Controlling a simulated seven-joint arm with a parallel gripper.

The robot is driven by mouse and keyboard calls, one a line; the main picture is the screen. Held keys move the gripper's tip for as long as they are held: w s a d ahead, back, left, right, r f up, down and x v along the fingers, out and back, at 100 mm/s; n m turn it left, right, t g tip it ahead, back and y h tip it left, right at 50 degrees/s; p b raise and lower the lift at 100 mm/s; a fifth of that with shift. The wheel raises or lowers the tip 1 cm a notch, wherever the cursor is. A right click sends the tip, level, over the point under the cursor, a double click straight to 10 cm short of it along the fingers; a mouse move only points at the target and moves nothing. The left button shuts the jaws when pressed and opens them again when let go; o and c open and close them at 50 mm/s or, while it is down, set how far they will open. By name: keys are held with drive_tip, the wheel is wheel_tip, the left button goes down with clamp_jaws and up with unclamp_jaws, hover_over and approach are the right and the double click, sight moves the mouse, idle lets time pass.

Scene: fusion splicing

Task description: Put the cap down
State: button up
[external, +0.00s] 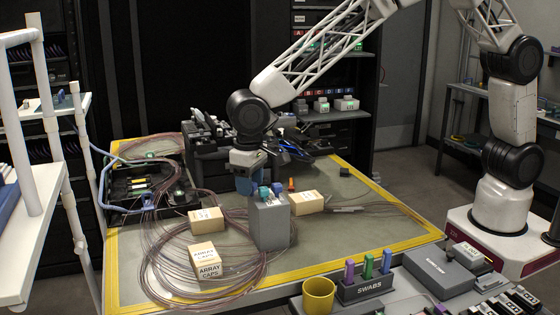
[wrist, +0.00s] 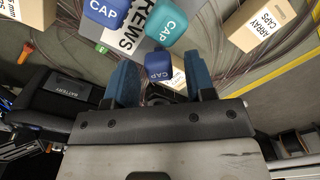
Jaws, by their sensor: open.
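My gripper (external: 248,180) points down beside the top of a grey box (external: 270,228). In the wrist view its two blue fingers (wrist: 160,72) stand apart, open. A dark blue cap (wrist: 158,65) shows between the fingertips, with a gap to the fingers; I cannot tell what it rests on. A teal cap (wrist: 166,27) and a larger-looking blue cap (wrist: 105,11), both lettered CAP, are at the grey box, whose label is partly hidden and ends in "REWS". In the external view a teal cap (external: 277,189) and a blue cap (external: 264,192) sit on the box top.
Cardboard boxes (external: 206,220) stand around the grey box, one (external: 208,262) lettered ARRAY CAPS and another (external: 307,202) at its right. Loose fibre coils (external: 160,265) spread over the left of the mat. A swab holder (external: 365,289) and yellow cup (external: 318,296) stand in front.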

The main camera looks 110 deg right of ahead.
wheel_tip(320, 180, up, 11)
idle(0.5)
drive_tip(key=shift+r, duration=0.1)
idle(0.6)
drive_tip(key=s+a+r+n, duration=0.15)
drive_tip(key=s+r, duration=0.25)
drive_tip(key=s, duration=0.5)
drive_tip(key=s+a+r+n+t, duration=0.1)
drive_tip(key=s+a+r, duration=0.25)
drive_tip(key=s, duration=0.45)
drive_tip(key=s+a+r+n, duration=0.2)
drive_tip(key=s+r, duration=0.2)
drive_tip(key=s, duration=0.5)
drive_tip(key=s+a+f+n, duration=0.1)
drive_tip(key=s+f+n, duration=0.1)
drive_tip(key=s, duration=1.2)
drive_tip(key=s+a+f+n+t, duration=0.1)
drive_tip(key=s+a+n, duration=0.1)
drive_tip(key=s, duration=1.2)
drive_tip(key=shift+s+f+t, duration=0.3)
drive_tip(key=shift+s+f, duration=0.05)
drive_tip(key=shift+s, duration=0.05)
